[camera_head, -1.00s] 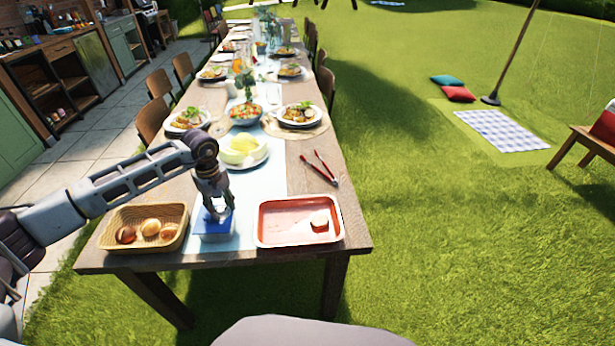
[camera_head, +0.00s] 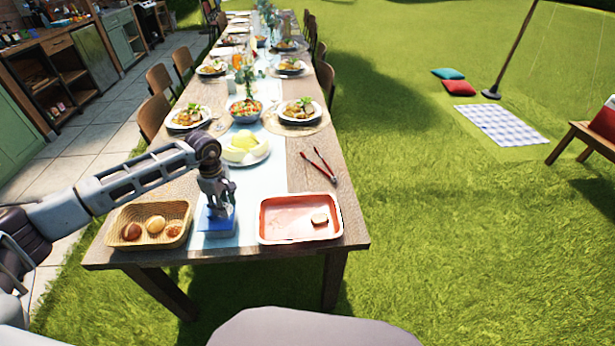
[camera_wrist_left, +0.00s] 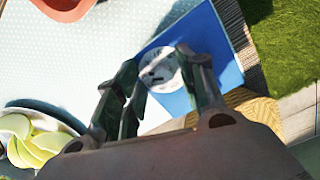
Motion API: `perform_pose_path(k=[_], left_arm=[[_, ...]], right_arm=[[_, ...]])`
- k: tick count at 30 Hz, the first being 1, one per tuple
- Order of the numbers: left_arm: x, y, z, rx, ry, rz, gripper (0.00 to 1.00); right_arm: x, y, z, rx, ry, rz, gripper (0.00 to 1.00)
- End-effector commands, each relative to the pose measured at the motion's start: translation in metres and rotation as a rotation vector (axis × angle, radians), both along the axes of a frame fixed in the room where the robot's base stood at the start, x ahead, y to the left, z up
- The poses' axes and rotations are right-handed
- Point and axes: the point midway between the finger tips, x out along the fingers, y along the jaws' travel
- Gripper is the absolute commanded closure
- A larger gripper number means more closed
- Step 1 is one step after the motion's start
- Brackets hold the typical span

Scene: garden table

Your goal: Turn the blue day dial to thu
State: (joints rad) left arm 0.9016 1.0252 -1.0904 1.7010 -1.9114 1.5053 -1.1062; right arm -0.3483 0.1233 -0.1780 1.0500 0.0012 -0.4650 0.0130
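The blue day dial (camera_head: 217,229) is a small blue block at the near end of the table, between a bread basket and a red tray. In the left wrist view its blue face (camera_wrist_left: 212,42) carries a pale round disc (camera_wrist_left: 158,71) with dark marks too small to read. My left gripper (camera_head: 218,213) points down over the block. In the wrist view its fingertips (camera_wrist_left: 157,60) are apart, with the disc showing between them. I cannot tell whether they touch it. My right gripper is not in view.
The bread basket (camera_head: 117,238) stands close on the left, and the red tray (camera_head: 283,222) on the right holds a small round piece. Red-handled tongs (camera_head: 323,168) and a plate of melon (camera_head: 245,158) lie farther back. The table's front edge is close to the block.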

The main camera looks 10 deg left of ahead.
Motion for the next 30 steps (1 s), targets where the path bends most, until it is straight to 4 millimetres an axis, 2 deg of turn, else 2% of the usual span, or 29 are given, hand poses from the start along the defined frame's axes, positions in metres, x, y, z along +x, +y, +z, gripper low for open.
perform_pose_path(k=[30], left_arm=[[0.000,0.000,0.002,0.000,0.001,0.493,0.60]], right_arm=[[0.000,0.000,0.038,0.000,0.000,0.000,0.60]])
